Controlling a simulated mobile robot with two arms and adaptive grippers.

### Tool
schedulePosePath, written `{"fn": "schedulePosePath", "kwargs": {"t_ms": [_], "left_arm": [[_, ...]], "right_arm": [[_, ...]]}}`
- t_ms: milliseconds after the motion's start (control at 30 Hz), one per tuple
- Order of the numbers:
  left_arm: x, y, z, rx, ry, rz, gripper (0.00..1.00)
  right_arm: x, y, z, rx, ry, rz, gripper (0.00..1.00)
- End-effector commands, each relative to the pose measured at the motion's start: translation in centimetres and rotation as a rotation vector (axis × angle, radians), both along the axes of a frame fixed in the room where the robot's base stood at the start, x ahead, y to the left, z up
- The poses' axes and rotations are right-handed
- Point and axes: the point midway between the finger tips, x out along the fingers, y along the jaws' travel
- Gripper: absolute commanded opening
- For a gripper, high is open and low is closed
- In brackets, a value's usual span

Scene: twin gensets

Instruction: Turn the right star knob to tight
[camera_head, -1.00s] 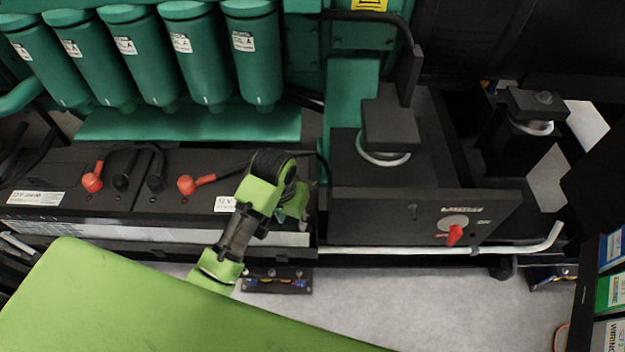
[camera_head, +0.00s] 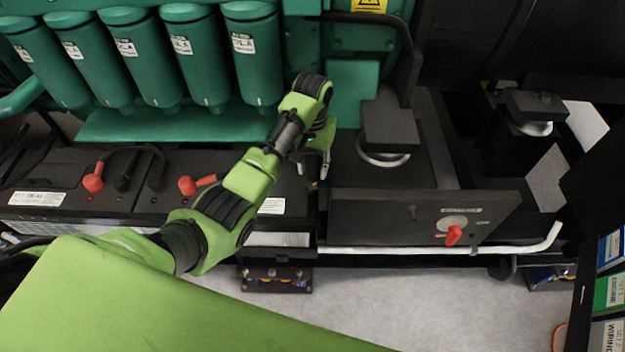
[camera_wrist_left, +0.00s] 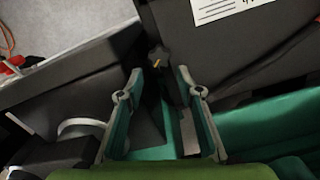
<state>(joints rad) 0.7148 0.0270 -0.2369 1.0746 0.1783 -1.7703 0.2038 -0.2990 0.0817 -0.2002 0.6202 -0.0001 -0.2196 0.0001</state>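A black star knob (camera_wrist_left: 158,57) with a small yellow mark shows in the left wrist view, at the edge of a black battery case. It lies just ahead of and between the fingertips of my left gripper (camera_wrist_left: 159,76), apart from them as far as I can tell. In the head view my left gripper (camera_head: 319,170) points down over the right end of the battery case (camera_head: 105,208). Its fingers are spread and hold nothing. The knob is small and mostly hidden by the gripper there. My right gripper is not in view.
A black box with a red rotary switch (camera_head: 453,235) stands right of the gripper. Green cylinders (camera_head: 255,60) line the back left. Red-capped battery terminals (camera_head: 93,180) lie to the left. A white rail (camera_head: 440,250) runs along the front, with free floor (camera_head: 430,310) before it.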

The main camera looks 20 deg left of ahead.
Motion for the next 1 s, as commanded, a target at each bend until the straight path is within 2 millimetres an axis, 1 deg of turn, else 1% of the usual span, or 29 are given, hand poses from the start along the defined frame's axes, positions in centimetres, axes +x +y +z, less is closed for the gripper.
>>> {"fn": "schedulePosePath", "kwargs": {"t_ms": [33,100,300,500,767,800,867,900,1000], "left_arm": [[-0.2,0.0,-1.1,0.001,0.004,0.0,0.34],[-0.1,0.0,-2.5,0.0,0.003,0.0,0.34],[0.0,0.0,-5.5,0.0,0.001,-0.001,0.34],[0.0,0.0,-6.7,0.0,-0.001,-0.001,0.34],[0.0,0.0,-6.7,0.0,-0.002,-0.001,0.34],[0.0,0.0,-6.7,0.0,-0.002,-0.001,0.23],[0.0,0.0,-6.7,0.0,-0.002,-0.001,0.08],[0.0,0.0,-6.7,0.0,-0.002,-0.001,0.05],[0.0,0.0,-6.7,0.0,-0.002,-0.001,0.05]], "right_arm": [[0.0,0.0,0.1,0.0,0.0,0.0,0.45],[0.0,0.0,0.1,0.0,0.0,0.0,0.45],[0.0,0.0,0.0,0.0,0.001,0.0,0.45],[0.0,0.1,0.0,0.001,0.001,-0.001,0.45],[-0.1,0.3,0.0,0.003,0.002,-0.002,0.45],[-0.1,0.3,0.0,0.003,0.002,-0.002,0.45],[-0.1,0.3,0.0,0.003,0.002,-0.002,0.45],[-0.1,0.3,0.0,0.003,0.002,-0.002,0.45],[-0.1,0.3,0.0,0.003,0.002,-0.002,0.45]]}}
